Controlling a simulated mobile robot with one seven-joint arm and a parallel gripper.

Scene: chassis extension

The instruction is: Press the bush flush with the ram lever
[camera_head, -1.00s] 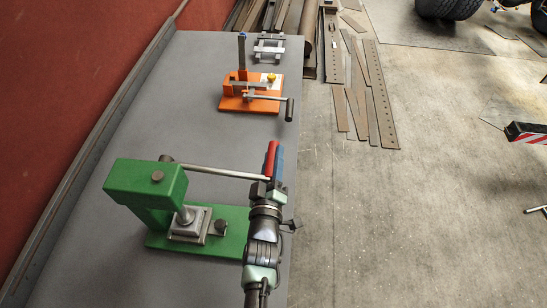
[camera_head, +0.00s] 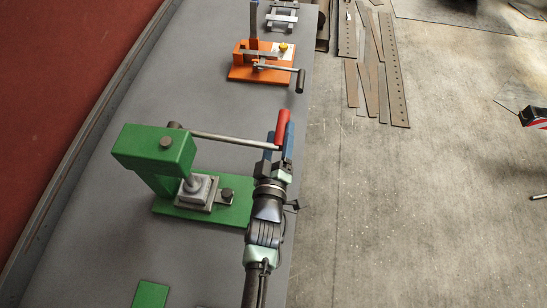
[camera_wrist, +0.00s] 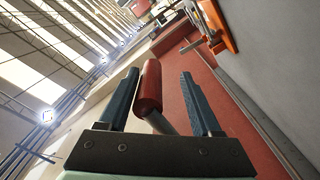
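The green press (camera_head: 150,148) stands on the bench with its ram (camera_head: 192,184) down at a pale square block (camera_head: 196,194). I cannot make out the bush apart from the ram and block. The ram lever (camera_head: 225,138) runs right from the press head, nearly level, to a red handle (camera_head: 282,127). My gripper (camera_head: 279,133) is at this handle. In the wrist view, the red handle (camera_wrist: 151,86) stands between the two blue fingers of my gripper (camera_wrist: 160,76), nearer the left one. Gaps show on both sides, so the fingers are open around it.
An orange lever fixture (camera_head: 262,66) and a grey metal frame (camera_head: 282,14) stand farther back on the grey bench (camera_head: 205,75). A green plate (camera_head: 150,294) lies at the near edge.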

